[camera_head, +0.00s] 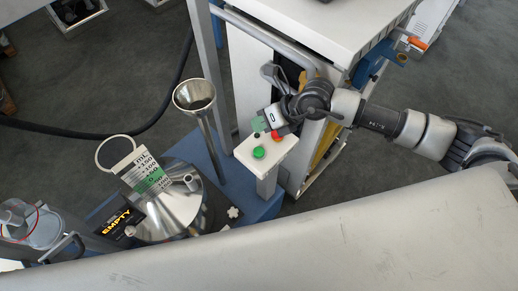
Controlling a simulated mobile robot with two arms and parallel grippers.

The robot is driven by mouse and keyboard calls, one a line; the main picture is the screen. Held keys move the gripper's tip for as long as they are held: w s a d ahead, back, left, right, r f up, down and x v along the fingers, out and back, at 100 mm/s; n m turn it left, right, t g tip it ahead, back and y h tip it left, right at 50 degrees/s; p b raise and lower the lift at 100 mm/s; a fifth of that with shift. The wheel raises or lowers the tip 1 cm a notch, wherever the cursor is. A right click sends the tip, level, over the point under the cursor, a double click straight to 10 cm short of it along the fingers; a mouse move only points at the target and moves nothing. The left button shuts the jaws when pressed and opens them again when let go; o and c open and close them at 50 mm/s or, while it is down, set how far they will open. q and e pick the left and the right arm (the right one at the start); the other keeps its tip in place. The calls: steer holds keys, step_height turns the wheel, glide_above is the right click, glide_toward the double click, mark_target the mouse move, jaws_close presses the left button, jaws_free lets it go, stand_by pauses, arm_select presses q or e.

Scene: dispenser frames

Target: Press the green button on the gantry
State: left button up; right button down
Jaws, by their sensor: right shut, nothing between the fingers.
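The green button (259,153) sits on top of a white control box (247,163) on a post, which stands at the middle of the head view. A red button (277,136) and a small black one (257,134) are on the same box. My right gripper (268,122) is shut and empty at the far edge of the box, close to the red and black buttons. The green button is uncovered, a little nearer than the fingertips. I cannot tell whether the fingertips touch the box. My left gripper is not in view.
A metal funnel (194,95) on a tall stem stands left of the box. A steel vessel (172,212) with a scale card (143,176) and an "EMPTY" sign (117,224) is at lower left. A white cabinet (335,30) stands behind my right arm.

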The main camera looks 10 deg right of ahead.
mark_target(260, 150)
steer(key=shift+f, duration=0.15)
step_height(260, 150, down, 8)
steer(key=b, duration=0.6)
steer(key=shift+f+b, duration=0.3)
steer(key=shift+b, duration=0.1)
stand_by(1.6)
steer(key=shift+f, duration=0.35)
steer(key=shift+f+b, duration=0.5)
steer(key=shift+b, duration=0.1)
stand_by(0.5)
stand_by(0.3)
steer(key=shift+r+p, duration=0.8)
steer(key=shift+r, duration=0.1)
